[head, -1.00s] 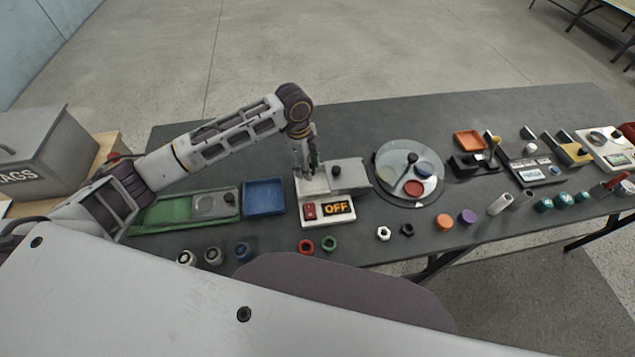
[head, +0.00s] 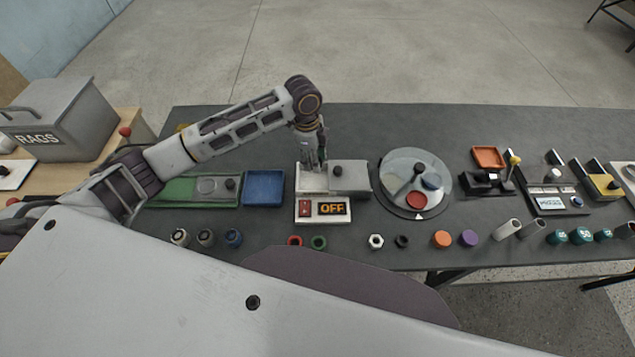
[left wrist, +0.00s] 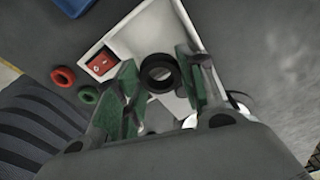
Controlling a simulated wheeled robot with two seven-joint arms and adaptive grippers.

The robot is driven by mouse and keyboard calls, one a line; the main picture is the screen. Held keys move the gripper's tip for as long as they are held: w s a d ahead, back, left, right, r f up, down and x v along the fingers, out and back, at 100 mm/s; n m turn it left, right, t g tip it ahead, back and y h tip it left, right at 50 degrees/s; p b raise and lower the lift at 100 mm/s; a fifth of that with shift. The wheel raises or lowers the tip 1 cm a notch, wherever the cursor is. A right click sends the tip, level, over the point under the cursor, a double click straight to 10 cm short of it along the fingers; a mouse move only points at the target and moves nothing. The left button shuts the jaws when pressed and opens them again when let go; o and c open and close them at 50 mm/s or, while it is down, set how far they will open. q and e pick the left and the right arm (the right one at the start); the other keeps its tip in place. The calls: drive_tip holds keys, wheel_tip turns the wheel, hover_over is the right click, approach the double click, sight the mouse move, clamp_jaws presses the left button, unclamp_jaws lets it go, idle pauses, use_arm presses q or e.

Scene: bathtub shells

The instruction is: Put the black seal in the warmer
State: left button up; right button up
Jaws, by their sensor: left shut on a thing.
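My left gripper (head: 314,166) is over the open left part of the white warmer (head: 303,212). In the left wrist view, my left gripper (left wrist: 160,85) has its green-padded fingers shut on the black seal (left wrist: 147,77), a thick black ring. The seal is held over the white interior of the warmer (left wrist: 122,40); I cannot tell whether it touches the floor. In the head view the seal is hidden by the fingers. The warmer's display reads OFF, beside a red switch (head: 305,208). A grey lid with a black knob (head: 352,178) covers its right part. My right gripper is not in view.
A blue tray (head: 264,188) and green tray (head: 170,191) stand left of the warmer. A round glass-topped turntable (head: 432,163) stands right. Red ring (head: 295,241), green ring (head: 319,243), white nut (head: 376,241) and a black nut-like ring (head: 402,241) lie in front.

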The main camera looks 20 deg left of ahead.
use_arm(q)
drive_tip(key=shift+w+d+n, duration=0.1)
drive_tip(key=shift+n, duration=0.3)
drive_tip(key=shift+n, duration=0.6)
drive_tip(key=shift+f, duration=0.1)
hover_over(316, 183)
drive_tip(key=shift+f, duration=3.05)
drive_tip(key=shift+f, duration=0.1)
drive_tip(key=shift+f+p, duration=0.35)
drive_tip(key=shift+f, duration=1.45)
drive_tip(key=shift+f, duration=0.1)
drive_tip(key=o, duration=0.6)
drive_tip(key=shift+c, duration=0.2)
